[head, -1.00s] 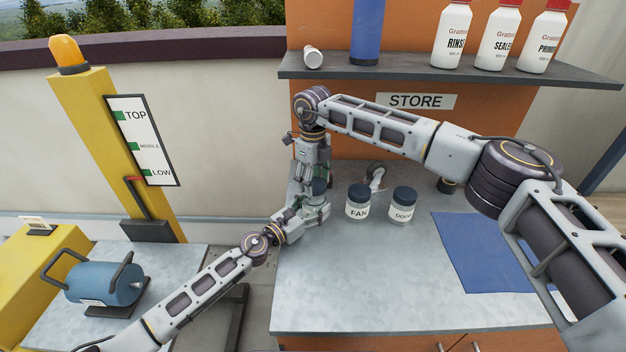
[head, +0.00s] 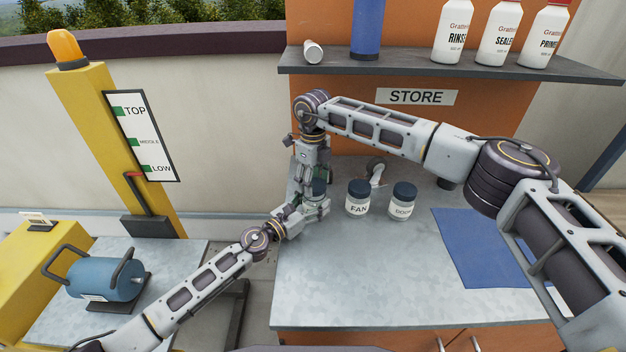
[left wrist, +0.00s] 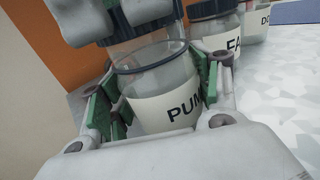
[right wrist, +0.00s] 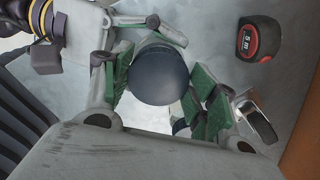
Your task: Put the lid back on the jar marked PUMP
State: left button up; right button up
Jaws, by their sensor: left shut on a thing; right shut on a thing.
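The PUMP jar (left wrist: 165,105) is clear glass with a white label. It stands upright between the fingers of my left gripper (head: 316,207), at the left end of the bench; this gripper is shut on it. A dark round lid (right wrist: 158,75) sits between the green pads of my right gripper (right wrist: 160,80), which is shut on it from above. The lid also shows in the head view (head: 319,187) and at the top of the left wrist view (left wrist: 145,12), directly over the jar. I cannot tell whether the lid touches the rim.
The lidded FAN jar (head: 358,198) and DOOR jar (head: 402,203) stand close to the right. A metal item (head: 377,172) is behind them, and a tape measure (right wrist: 257,38) lies nearby. A blue mat (head: 490,250) lies right; the bench front (head: 350,285) is clear. A shelf (head: 450,68) hangs above.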

jog(key=shift+f, duration=0.6)
dwell(0.8)
pick_arm(q)
grip_shut()
pick_arm(e)
jog(key=m, duration=0.8)
jog(key=shift+w+d, duration=0.1)
jog(key=shift+d, duration=0.05)
jog(key=m, duration=0.6)
jog(key=shift+d, duration=0.15)
pick_arm(q)
jog(key=shift+f, duration=0.1)
pick_arm(e)
jog(key=m, duration=0.5)
jog(key=shift+d, duration=0.1)
jog(key=m, duration=0.7)
jog(key=shift+s+d, duration=0.1)
jog(key=shift+s, duration=0.1)
jog(key=m, duration=0.6)
jog(key=shift+s+m, duration=0.15)
jog(key=shift+m, duration=0.15)
